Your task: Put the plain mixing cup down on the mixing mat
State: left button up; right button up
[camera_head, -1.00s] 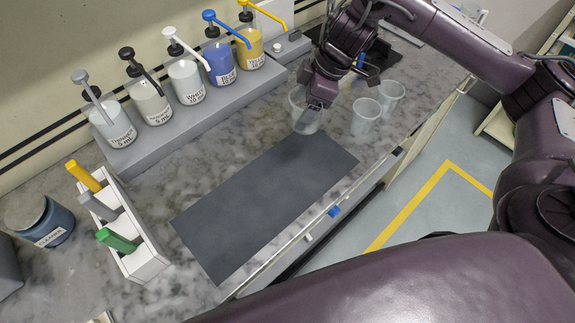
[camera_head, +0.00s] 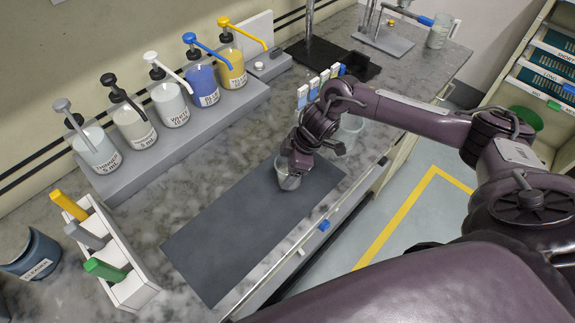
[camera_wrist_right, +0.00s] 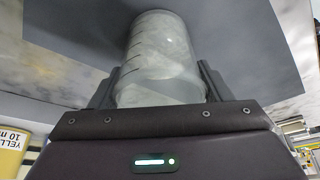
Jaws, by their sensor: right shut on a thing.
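The plain mixing cup (camera_head: 288,180) is clear and has no visible label. My right gripper (camera_head: 298,163) is shut on it from above and hides its upper part in the head view. The cup is over the far right part of the dark grey mixing mat (camera_head: 225,235); I cannot tell whether its base touches the mat. In the right wrist view the cup (camera_wrist_right: 160,50) sits between the two fingers, with faint marks on its side and the mat (camera_wrist_right: 70,30) behind it. My left gripper is not in view.
Pump bottles (camera_head: 170,103) stand on a grey ledge (camera_head: 185,130) behind the mat. A white rack with coloured tools (camera_head: 130,285) and a cleaner jar (camera_head: 30,255) are at the left. Other clear cups (camera_head: 350,130) stand right of the gripper. Most of the mat is clear.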

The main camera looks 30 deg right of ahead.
jog(key=shift+f, duration=0.15)
jog(key=o, duration=1.1)
jog(key=b+v, duration=0.2)
jog(key=v, duration=1)
